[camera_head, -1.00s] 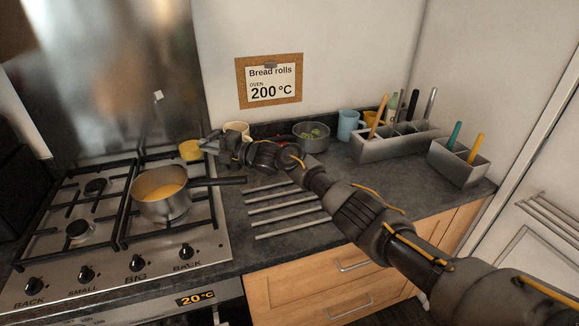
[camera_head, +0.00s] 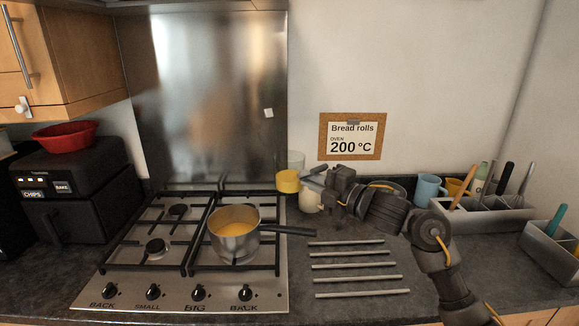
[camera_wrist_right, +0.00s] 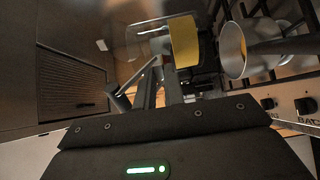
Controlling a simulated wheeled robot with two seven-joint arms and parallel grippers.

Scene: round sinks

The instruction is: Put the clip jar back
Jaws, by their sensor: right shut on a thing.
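The clip jar (camera_head: 288,182) is clear glass with a yellow band of contents at its lower part. It is held upright, above the back right corner of the hob. My right gripper (camera_head: 308,177) comes from the right and is shut on it. In the right wrist view the clip jar (camera_wrist_right: 183,42) shows its glass and yellow contents beyond the fingers (camera_wrist_right: 148,88). The exact grip is partly hidden. My left gripper is not in view.
A pot (camera_head: 236,228) of yellow liquid stands on the hob (camera_head: 180,290), handle pointing right. A cream mug (camera_head: 310,202) sits behind my gripper. Metal bars (camera_head: 355,266) lie on the counter. A blue cup (camera_head: 430,188) and utensil holder (camera_head: 490,218) stand right. A black air fryer (camera_head: 75,180) carries a red bowl (camera_head: 65,134).

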